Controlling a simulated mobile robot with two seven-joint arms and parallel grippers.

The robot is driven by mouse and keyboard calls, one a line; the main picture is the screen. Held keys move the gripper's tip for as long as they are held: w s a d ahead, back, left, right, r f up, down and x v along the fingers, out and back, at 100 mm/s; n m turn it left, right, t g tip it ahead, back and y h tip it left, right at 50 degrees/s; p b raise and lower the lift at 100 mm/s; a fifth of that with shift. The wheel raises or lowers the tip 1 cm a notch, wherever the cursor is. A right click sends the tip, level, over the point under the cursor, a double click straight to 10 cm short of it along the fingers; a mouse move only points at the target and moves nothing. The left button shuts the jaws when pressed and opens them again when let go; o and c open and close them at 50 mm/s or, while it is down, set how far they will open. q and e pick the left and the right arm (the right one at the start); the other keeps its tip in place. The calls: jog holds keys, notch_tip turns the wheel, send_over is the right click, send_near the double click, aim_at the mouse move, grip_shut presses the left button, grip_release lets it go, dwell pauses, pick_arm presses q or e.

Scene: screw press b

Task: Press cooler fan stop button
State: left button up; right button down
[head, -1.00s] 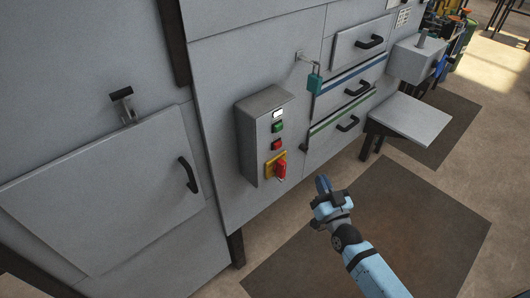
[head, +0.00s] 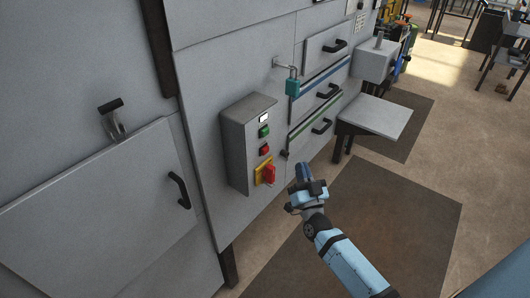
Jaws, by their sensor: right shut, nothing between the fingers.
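A grey control box (head: 236,150) is mounted on the machine's front panel. On its face, from top to bottom, are a white light or button (head: 263,118), a green button (head: 264,131), a red button (head: 265,150) and a red rotary switch (head: 268,174) on a yellow plate. No lettering is readable. My right gripper (head: 303,172) is shut and empty. In the picture it is just right of the rotary switch and lower than the red button, apparently apart from the box. My left gripper is not in view.
A teal padlock (head: 292,87) hangs above and right of the box. A cabinet door (head: 100,215) is at left. A brown mat (head: 370,235) covers open floor.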

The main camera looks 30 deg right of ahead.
aim_at(266, 151)
jog(key=shift+w, duration=0.1)
jog(key=w+a+b, duration=0.2)
jog(key=w+a, duration=0.1)
jog(key=w, duration=0.5)
jog(key=shift+a, duration=0.25)
dwell(1.9)
jog(key=shift+w+a, duration=0.15)
jog(key=shift+w, duration=0.25)
jog(key=shift+w+a, duration=0.15)
jog(key=shift+w, duration=0.25)
dwell(0.6)
jog(key=shift+s, duration=0.2)
jog(key=shift+s+d, duration=0.35)
jog(key=shift+s, duration=0.25)
